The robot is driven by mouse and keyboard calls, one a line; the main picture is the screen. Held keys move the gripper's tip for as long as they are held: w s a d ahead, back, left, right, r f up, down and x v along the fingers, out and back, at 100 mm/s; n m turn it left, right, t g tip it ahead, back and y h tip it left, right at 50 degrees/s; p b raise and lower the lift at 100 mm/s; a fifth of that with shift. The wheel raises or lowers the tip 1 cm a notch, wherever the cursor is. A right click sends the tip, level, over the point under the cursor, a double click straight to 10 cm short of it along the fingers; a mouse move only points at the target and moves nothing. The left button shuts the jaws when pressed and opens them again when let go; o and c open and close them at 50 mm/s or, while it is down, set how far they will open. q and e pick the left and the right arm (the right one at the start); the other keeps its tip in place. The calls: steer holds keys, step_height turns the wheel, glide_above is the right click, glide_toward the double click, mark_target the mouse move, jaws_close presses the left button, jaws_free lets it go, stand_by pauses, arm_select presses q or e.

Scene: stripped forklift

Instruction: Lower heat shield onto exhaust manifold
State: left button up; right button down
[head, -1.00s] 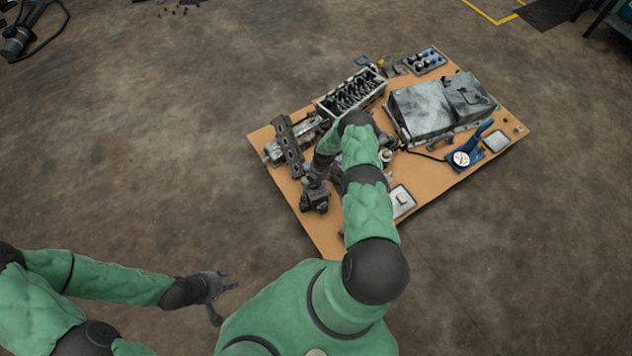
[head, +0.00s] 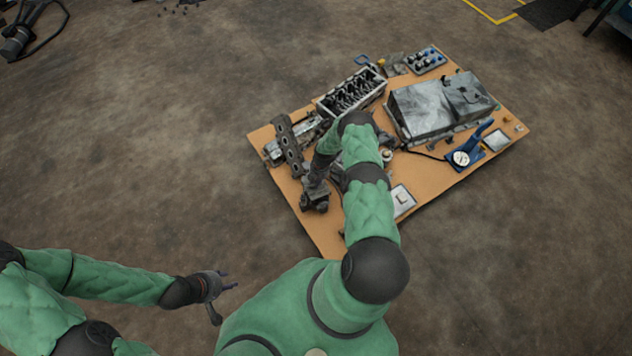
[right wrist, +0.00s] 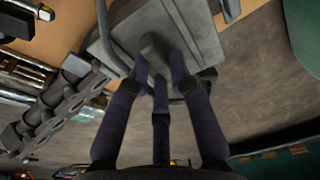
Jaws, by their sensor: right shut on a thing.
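My right gripper (right wrist: 160,75) is shut on a knob-like grip on a grey, block-shaped part (right wrist: 190,25), which I take to be the heat shield. In the head view my right gripper (head: 315,183) is over the left part of the board, with a dark part at its fingers. A long dark piece with a row of round openings (head: 288,145), perhaps the exhaust manifold, lies just beyond; it also shows at left in the right wrist view (right wrist: 60,110). I cannot tell whether the two touch. My left gripper (head: 224,298) is open and empty, off the board.
The tan board (head: 325,235) holds an open engine block (head: 352,92), a large grey metal box (head: 430,110), a blue tool with a dial (head: 462,157), a tray of small parts (head: 426,60) and a pale tray (head: 403,203).

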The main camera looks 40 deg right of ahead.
steer(key=shift+f, duration=0.15)
stand_by(0.4)
steer(key=shift+f, duration=1.75)
steer(key=shift+f, duration=0.15)
steer(key=c, duration=1)
jaws_free()
steer(key=shift+c, duration=0.2)
steer(key=shift+s+d+r, duration=0.1)
steer(key=shift+d+r, duration=0.2)
steer(key=shift+r, duration=1.7)
steer(key=shift+d+r, duration=0.3)
steer(key=shift+r, duration=1.65)
steer(key=shift+s+d+r, duration=0.1)
steer(key=shift+d+r, duration=0.2)
steer(key=shift+r, duration=1.7)
